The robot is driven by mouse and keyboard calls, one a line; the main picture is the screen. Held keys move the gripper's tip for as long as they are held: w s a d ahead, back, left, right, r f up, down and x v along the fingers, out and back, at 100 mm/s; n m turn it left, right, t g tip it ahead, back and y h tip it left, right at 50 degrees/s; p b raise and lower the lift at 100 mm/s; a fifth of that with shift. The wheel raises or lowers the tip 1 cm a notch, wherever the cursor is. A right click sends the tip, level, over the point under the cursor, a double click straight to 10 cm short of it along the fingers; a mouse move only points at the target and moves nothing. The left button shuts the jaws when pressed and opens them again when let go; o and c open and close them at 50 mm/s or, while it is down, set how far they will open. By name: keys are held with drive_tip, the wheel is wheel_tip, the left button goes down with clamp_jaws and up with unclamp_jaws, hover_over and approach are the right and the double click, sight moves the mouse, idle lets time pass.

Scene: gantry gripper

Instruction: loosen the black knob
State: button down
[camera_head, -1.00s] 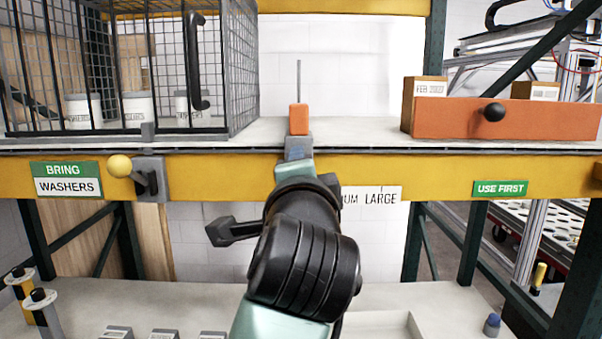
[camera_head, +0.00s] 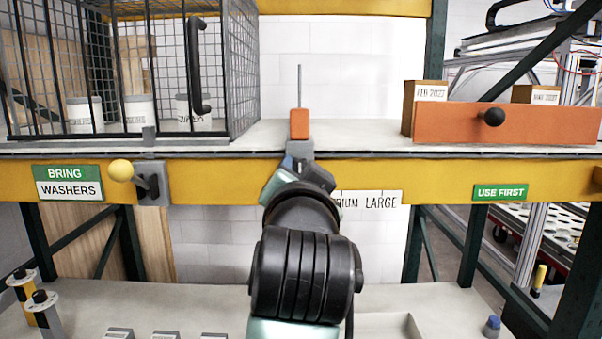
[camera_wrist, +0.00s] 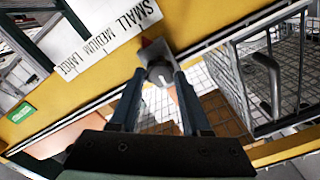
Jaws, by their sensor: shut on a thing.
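My gripper (camera_wrist: 160,76) is shut on a dark grey knob-like part (camera_wrist: 154,55) at the yellow beam, which I take for the black knob. The fingertips cover its sides, and a small red tip shows beside it. In the head view my wrist hides the knob, and my arm reaches up to the beam from below. Just above there, an orange block (camera_head: 299,124) with a thin upright rod stands at the shelf edge, with a grey piece under it. A scale label (camera_wrist: 108,38) reading small, medium, large is fixed to the beam beside the gripper.
A wire cage (camera_head: 243,75) with white tubs stands at left on the shelf. A yellow-ball lever (camera_head: 121,171) sticks out of the beam. An orange drawer front (camera_head: 450,121) with its own round black knob (camera_head: 494,116) is at right. The shelf between them is mostly clear.

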idle(0.4)
drive_tip(key=shift+f, duration=0.1)
drive_tip(key=shift+c, duration=1.8)
unclamp_jaws()
drive_tip(key=s+b, duration=0.3)
drive_tip(key=s, duration=1)
drive_tip(key=shift+b, duration=0.4)
